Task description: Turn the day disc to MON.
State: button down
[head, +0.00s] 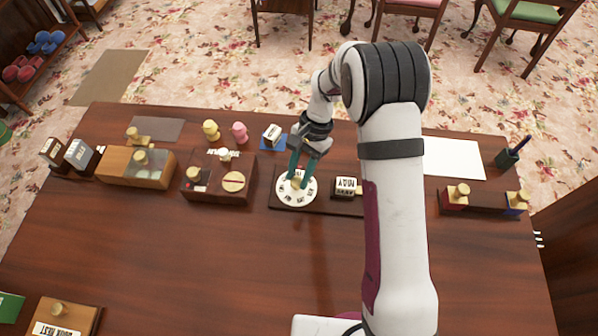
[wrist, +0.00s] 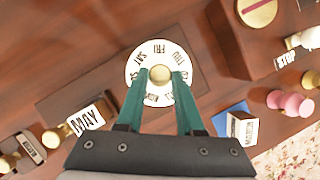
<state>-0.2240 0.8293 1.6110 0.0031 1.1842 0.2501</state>
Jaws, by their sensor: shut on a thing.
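The white day disc (head: 289,200) lies on a dark wooden board (head: 322,203) near the middle of the table. In the wrist view the disc (wrist: 158,48) shows FRI at its far edge, with SAT to the left and THU to the right. The labels nearest my gripper are partly hidden by the fingers and hard to read. A round brass-coloured knob (wrist: 160,74) stands at the disc's centre. My gripper (head: 297,181), with green fingers, reaches down over the disc and is shut on this knob, one finger on each side. I cannot make out a pointer mark.
A MAY block (head: 345,187) sits on the same board, right of the disc. A wooden box with knobs (head: 216,189) stands to the left. Behind are a white block (head: 273,133) on a blue mat and pink and yellow pieces.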

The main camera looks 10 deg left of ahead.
jog(key=n, duration=0.1)
jog(key=n+h, duration=0.1)
jog(key=n, duration=0.1)
jog(key=n+h, duration=0.1)
jog(key=n, duration=0.1)
jog(key=shift+w+a, duration=0.1)
jog(key=shift+a, duration=0.15)
jog(key=shift+a+n+h, duration=0.1)
jog(key=shift+n+h, duration=0.7)
jog(key=shift+n, duration=1.4)
jog(key=c, duration=0.5)
grip_release()
jog(key=shift+c, duration=0.2)
jog(key=v, duration=1.5)
jog(key=shift+w+r, duration=0.3)
jog(key=shift+w, duration=0.05)
